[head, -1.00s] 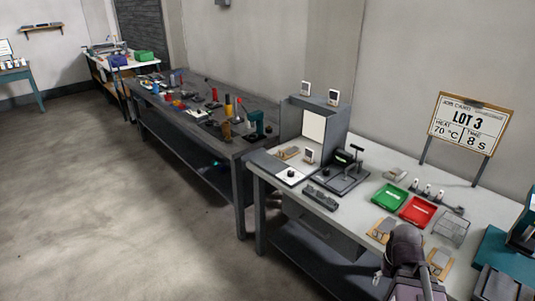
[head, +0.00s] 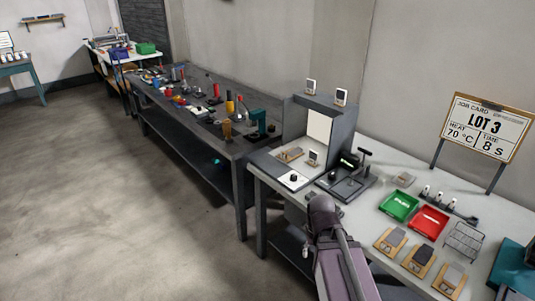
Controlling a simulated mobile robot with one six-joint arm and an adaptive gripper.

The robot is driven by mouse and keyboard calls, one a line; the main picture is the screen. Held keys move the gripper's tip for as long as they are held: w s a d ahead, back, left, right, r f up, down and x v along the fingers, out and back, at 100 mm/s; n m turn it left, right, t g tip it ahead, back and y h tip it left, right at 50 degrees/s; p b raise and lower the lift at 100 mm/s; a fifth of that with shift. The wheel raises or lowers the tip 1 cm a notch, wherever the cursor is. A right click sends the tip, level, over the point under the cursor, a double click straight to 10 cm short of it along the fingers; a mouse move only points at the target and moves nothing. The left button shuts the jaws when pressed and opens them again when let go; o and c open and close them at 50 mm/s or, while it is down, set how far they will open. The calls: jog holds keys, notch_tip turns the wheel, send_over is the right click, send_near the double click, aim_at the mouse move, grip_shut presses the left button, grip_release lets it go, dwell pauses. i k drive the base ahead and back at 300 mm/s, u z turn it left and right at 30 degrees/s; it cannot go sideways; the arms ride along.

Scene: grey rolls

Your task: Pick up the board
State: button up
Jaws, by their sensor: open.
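Several tan boards with grey or dark pieces on them lie in a row at the front right of the grey workbench: a left one (head: 390,241), a middle one (head: 419,260) and a right one (head: 450,280). Another flat tan piece (head: 289,154) lies by the grey booth; I cannot tell which is the task's board. My arm rises at the bench's front edge, left of the row. My gripper (head: 305,251) shows only as a small light end beside the arm, open and apart from the boards. Its fingertips are hard to make out.
A green tray (head: 399,206) and a red tray (head: 430,222) stand behind the boards, with a wire rack (head: 464,240) to their right. A black press (head: 348,180) stands near the booth (head: 325,125). A job card sign (head: 487,127) stands at the back.

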aim_at(286, 156)
jog(key=i, duration=1.2)
jog(key=z, duration=0.45)
